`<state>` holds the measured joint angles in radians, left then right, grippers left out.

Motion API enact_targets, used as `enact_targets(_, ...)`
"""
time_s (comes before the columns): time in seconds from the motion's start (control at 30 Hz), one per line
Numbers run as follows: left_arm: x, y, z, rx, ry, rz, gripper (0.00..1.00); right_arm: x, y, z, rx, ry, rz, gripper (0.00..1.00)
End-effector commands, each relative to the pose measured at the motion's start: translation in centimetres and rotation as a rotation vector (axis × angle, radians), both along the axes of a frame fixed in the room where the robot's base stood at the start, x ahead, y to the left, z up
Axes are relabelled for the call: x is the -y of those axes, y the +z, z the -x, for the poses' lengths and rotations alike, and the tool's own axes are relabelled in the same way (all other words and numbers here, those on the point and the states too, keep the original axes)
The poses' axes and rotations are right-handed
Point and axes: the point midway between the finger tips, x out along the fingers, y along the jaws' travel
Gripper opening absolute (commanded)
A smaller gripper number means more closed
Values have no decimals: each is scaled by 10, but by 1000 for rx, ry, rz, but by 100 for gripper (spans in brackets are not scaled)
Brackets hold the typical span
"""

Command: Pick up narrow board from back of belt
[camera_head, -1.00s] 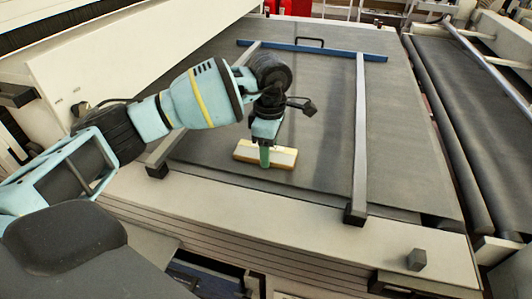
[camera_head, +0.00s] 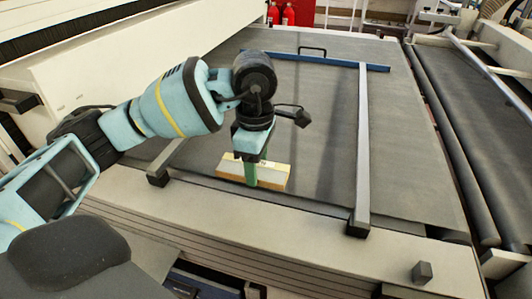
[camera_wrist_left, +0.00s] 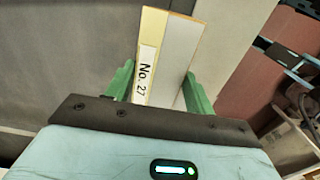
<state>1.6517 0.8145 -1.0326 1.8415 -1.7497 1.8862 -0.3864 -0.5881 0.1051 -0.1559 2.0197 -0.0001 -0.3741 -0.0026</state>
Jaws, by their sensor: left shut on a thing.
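The narrow board (camera_head: 277,179) is a slim piece with a pale face and yellow edges, over the near part of the dark belt (camera_head: 320,130) in the head view. My left gripper (camera_head: 251,172) comes down on it from above and is shut on it, with green fingers on either side. In the left wrist view, the board (camera_wrist_left: 170,60) is between the green fingers (camera_wrist_left: 158,88), and its label reads "No. 27". I cannot tell whether its underside touches the belt. My right gripper is not in view.
A blue crossbar (camera_head: 335,63) with a black handle spans the belt's far part. A grey rail (camera_head: 363,140) runs along the right, and another (camera_head: 170,158) lies partly behind my arm. A second belt (camera_head: 470,130) runs at the right. The belt between board and right rail is clear.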

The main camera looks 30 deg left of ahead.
Motion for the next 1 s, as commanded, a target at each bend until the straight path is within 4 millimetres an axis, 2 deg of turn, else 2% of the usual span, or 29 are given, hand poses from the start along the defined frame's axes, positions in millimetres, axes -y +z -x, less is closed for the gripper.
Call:
enact_targets(0.2, 3, 2, 38, -1, -3, -2, 31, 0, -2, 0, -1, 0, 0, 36)
enact_targets(0.5, 7, 6, 74, 0, -1, -1, 31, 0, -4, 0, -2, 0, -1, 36)
enact_targets(0.7, 8, 8, 85, -1, 0, -1, 31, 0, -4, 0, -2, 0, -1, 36)
enact_targets(1.0, 8, 8, 87, 0, 0, -1, 31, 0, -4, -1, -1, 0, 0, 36)
